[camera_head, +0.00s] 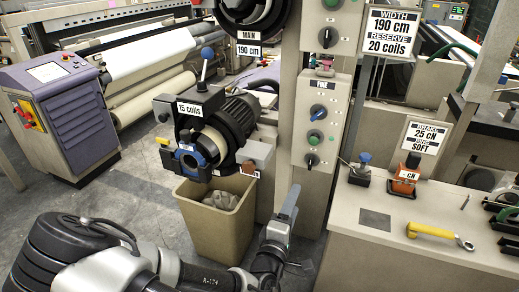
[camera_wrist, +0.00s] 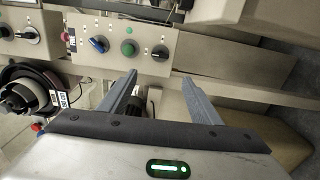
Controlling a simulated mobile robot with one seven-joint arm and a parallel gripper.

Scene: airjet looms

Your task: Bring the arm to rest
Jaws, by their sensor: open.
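My gripper (camera_head: 284,212) is in front of the loom's base, just right of the tan bin, with its fingers pointing up in the head view. In the wrist view my gripper (camera_wrist: 160,92) shows two grey fingers set apart with nothing between them. My arm reaches in from the bottom of the head view and is bent low. The control panel with knobs (camera_head: 321,120) is above and beyond the fingers; in the wrist view the panel (camera_wrist: 112,60) shows a blue knob, a green button and a black knob.
A tan bin (camera_head: 222,232) with grey stuff inside stands left of my gripper. Above it is the feeder unit labelled 15 coils (camera_head: 190,110). To the right, a bench (camera_head: 440,245) holds a yellow-handled wrench (camera_head: 430,230) and an orange device (camera_head: 405,178). Grey floor is open at left.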

